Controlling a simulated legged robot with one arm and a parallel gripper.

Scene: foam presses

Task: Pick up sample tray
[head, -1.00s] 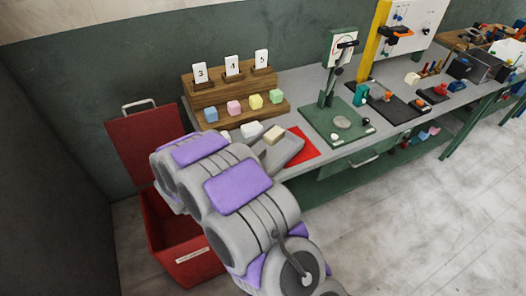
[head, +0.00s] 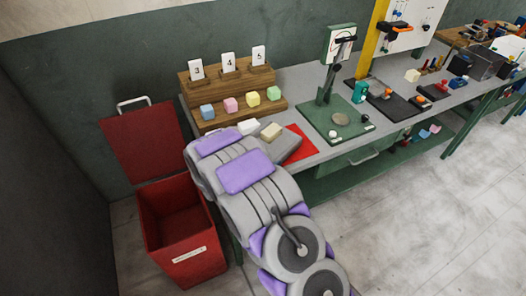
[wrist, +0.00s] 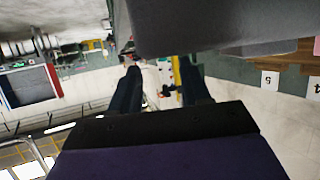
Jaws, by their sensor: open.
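The sample tray appears to be a low grey tray (head: 289,149) at the front left of the bench, with a cream block (head: 271,131) on it. A white block (head: 247,127) shows beside it. My arm covers the tray's near left part. My gripper is hidden behind the arm in the head view. In the wrist view my gripper (wrist: 160,80) has its two dark fingers apart, with nothing seen between them. That view looks upside down. A large grey surface fills its top, close to the camera; I cannot tell whether it is the tray.
A red mat (head: 303,144) lies beside the tray. A wooden stand (head: 228,92) with number cards and several coloured cubes is behind. A green press (head: 335,118) stands to the right. An open red bin (head: 183,235) stands on the floor at left. Floor at right is clear.

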